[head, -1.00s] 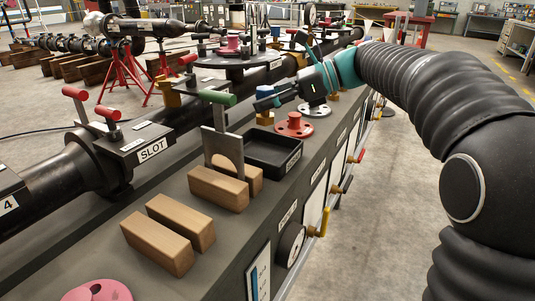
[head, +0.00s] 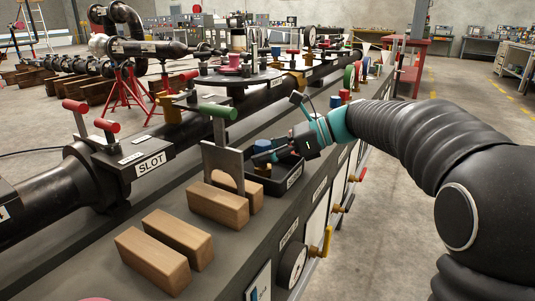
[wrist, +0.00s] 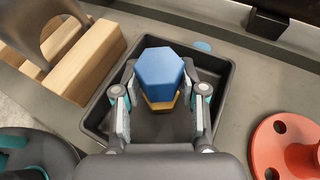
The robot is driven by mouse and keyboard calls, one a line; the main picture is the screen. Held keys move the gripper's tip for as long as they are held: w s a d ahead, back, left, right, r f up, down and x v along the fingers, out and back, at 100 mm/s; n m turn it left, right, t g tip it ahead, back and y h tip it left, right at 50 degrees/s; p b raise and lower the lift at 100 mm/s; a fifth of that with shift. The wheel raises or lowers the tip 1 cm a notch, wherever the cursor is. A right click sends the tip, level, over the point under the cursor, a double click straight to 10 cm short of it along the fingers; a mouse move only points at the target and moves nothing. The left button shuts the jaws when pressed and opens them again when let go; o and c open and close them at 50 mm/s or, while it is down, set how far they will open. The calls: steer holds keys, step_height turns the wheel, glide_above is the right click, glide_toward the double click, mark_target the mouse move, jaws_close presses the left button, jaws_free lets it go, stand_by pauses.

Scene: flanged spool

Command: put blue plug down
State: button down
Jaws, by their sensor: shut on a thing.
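The blue plug (wrist: 160,72) has a hexagonal blue head and a brass-coloured part (wrist: 160,104) below it. My gripper (wrist: 157,98) is shut on it, one finger on each side. In the wrist view the plug is within the outline of the black tray (wrist: 225,85). In the head view my gripper (head: 272,157) is at the tray (head: 292,180), with the blue head (head: 262,146) showing at the fingertips. The plug's lower end is hidden, so I cannot tell whether it touches the tray floor.
A grey upright plate (head: 222,160) with a green handle (head: 218,111) and wooden blocks (head: 218,205) stand close beside the tray. A red flanged disc (wrist: 290,146) lies on the tray's other side. A flat blue disc (wrist: 203,46) lies on the bench past the rim.

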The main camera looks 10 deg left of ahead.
steer(key=shift+f, duration=0.1)
steer(key=c, duration=0.6)
jaws_free()
steer(key=shift+c, duration=0.2)
steer(key=p+v, duration=0.2)
steer(key=v, duration=1)
steer(key=s+d+f+n+t+h, duration=0.2)
steer(key=s+d+f+n+h, duration=0.2)
steer(key=s, duration=0.4)
steer(key=s+d+f+n+t+h, duration=0.3)
steer(key=s+d+f+n+h, duration=0.1)
steer(key=s+d+f+n, duration=0.3)
steer(key=s+d+f+n+t+h, duration=0.2)
steer(key=s+d+f+n+h, duration=0.3)
steer(key=s, duration=0.6)
steer(key=shift+s+d+f+n, duration=0.25)
steer(key=shift+d+n, duration=0.05)
steer(key=shift+d, duration=0.1)
